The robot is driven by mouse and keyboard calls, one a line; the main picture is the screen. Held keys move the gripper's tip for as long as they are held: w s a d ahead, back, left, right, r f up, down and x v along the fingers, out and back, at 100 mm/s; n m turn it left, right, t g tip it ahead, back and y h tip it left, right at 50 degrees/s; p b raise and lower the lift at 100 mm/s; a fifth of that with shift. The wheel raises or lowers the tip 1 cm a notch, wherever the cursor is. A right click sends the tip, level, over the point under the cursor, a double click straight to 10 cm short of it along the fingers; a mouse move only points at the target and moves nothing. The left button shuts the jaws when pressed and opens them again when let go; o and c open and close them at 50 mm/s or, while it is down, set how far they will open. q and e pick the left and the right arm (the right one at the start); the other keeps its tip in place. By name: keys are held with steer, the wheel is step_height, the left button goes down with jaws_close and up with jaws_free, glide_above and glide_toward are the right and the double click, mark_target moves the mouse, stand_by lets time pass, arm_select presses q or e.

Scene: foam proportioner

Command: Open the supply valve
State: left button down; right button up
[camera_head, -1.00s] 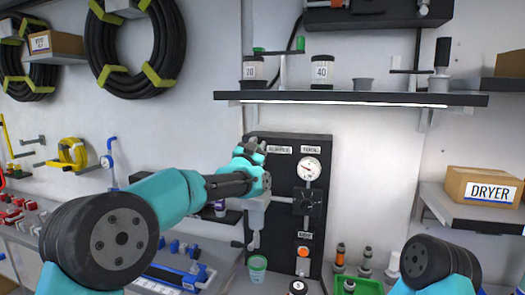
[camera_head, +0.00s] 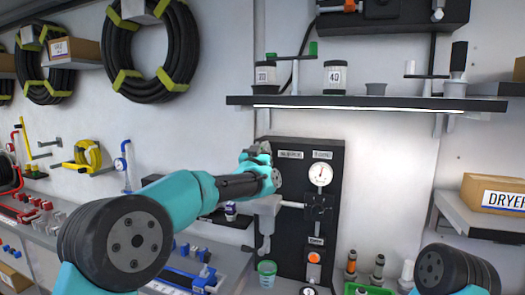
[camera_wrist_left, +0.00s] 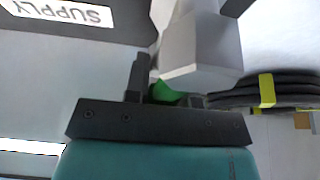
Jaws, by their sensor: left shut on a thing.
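The supply valve sits at the upper left of a black panel (camera_head: 332,160), largely hidden behind my left arm in the head view. My left gripper (camera_head: 258,152) is at the valve, by the SUPPLY label (camera_wrist_left: 65,12). In the left wrist view a green handle piece (camera_wrist_left: 163,92) lies between the fingers of my left gripper (camera_wrist_left: 168,92), which is shut on it. A grey valve body (camera_wrist_left: 200,45) is just beyond the fingers. My right gripper is out of view; only part of the right arm shows at lower right.
A round gauge (camera_head: 320,174) and a dark knob (camera_head: 318,207) are right of my left arm. A shelf (camera_head: 370,103) with jars runs above the panel. A green cup (camera_head: 267,270) stands below. A DRYER box (camera_head: 495,193) is at right.

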arm_select(q)
steer(key=c, duration=1)
jaws_free()
steer(key=shift+o, duration=0.2)
steer(key=v, duration=1.7)
steer(key=shift+s+a, duration=0.15)
steer(key=shift+s, duration=0.05)
steer(key=s+a+f+n+g+y, duration=0.1)
steer(key=a+f+g, duration=0.3)
steer(key=f, duration=0.9)
steer(key=s+a+f+n+g+y, duration=0.1)
steer(key=s+a+f+g, duration=0.15)
steer(key=f, duration=1.05)
steer(key=a+f+n+g+y, duration=0.1)
steer(key=a+f+g, duration=0.3)
steer(key=f, duration=1)
steer(key=s+a+f+g, duration=0.1)
steer(key=s+f+g, duration=0.2)
steer(key=s+f, duration=0.4)
steer(key=s+a+f+n+g, duration=0.1)
steer(key=s+f+g, duration=0.3)
steer(key=s+f, duration=0.4)
steer(key=s+a+f+n+g, duration=0.1)
steer(key=s+a+f+g, duration=0.1)
steer(key=s+f, duration=0.5)
steer(key=s+g, duration=0.1)
steer(key=s, duration=0.4)
steer(key=shift+s+a+f, duration=0.2)
steer(key=shift+a+f, duration=0.05)
